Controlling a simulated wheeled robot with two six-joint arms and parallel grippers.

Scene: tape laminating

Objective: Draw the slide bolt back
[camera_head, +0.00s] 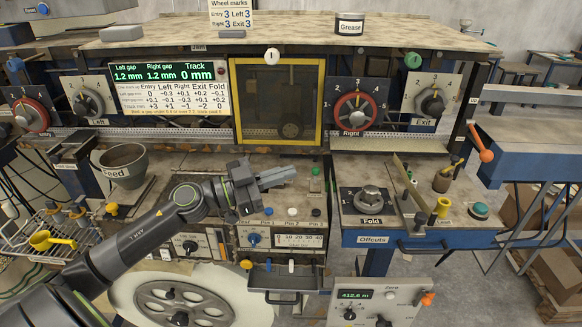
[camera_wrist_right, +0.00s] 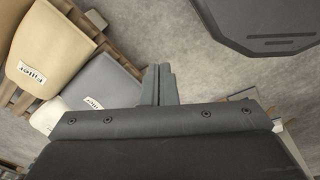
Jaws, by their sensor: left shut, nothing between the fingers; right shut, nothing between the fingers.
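My left gripper (camera_head: 282,176) is shut and empty, above the bench in front of the yellow-framed guard window (camera_head: 277,100). A white round knob (camera_head: 272,55) sits at the top edge of that frame. A small green-topped post (camera_head: 315,172) stands just right of my left fingertips, apart from them in the picture. I cannot tell for sure which part is the slide bolt. My right gripper (camera_wrist_right: 158,85) shows only in the right wrist view, shut and empty, over the floor.
A grey feed cup (camera_head: 124,165) stands at the left. A large white wheel (camera_head: 185,292) sits low in front. Filler bags (camera_wrist_right: 112,90) lie near my right gripper.

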